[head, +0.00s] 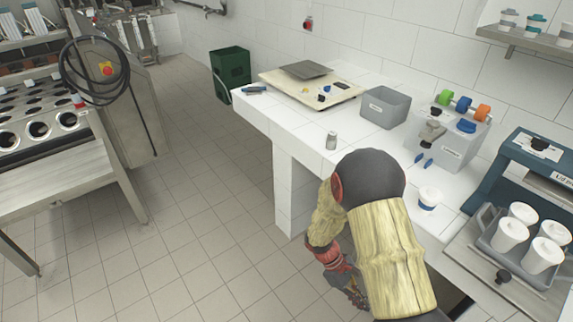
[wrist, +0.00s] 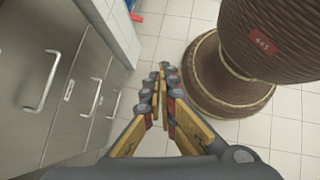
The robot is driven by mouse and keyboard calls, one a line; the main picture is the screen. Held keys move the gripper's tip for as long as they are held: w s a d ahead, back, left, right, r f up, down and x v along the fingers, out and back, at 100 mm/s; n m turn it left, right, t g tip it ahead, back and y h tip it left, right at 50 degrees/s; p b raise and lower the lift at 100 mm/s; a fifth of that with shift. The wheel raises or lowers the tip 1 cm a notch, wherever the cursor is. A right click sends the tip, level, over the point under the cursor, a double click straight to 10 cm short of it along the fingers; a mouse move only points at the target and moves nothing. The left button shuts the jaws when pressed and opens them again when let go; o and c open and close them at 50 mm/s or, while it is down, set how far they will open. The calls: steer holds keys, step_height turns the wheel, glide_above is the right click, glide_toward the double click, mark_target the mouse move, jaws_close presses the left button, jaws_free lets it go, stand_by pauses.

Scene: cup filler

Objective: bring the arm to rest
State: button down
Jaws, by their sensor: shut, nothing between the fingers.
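My gripper (wrist: 163,75) points down toward the tiled floor in the wrist view. Its fingers are together with nothing between them. In the head view my gripper (head: 352,292) hangs low beside the counter, partly hidden behind my own arm. My arm (head: 385,250), with a yellowish sleeve and a dark round joint, is bent down in front of the white tiled counter (head: 290,125).
Steel drawers (wrist: 45,85) with handles stand close left of my gripper. On the counter are a grey bin (head: 385,108), a white cup with a blue band (head: 429,198) and a tray (head: 487,262) of several cups. Floor (head: 180,230) to the left is clear.

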steer(key=s+a+r+m+t+y, duration=0.1)
steer(key=s+r+m+t+y, duration=0.1)
steer(key=r, duration=1.1)
steer(key=s+a+r+m+t+y+p, duration=0.1)
steer(key=s+r+m+t, duration=0.3)
steer(key=r, duration=1)
steer(key=s+a+r+m+t+y+p, duration=0.1)
steer(key=s+r, duration=0.5)
steer(key=r, duration=0.7)
steer(key=a+m+t+y, duration=0.1)
steer(key=m+t+y, duration=0.1)
steer(key=m+t, duration=0.1)
steer(key=shift+a+r+t+y, duration=0.3)
steer(key=shift+r+y, duration=0.1)
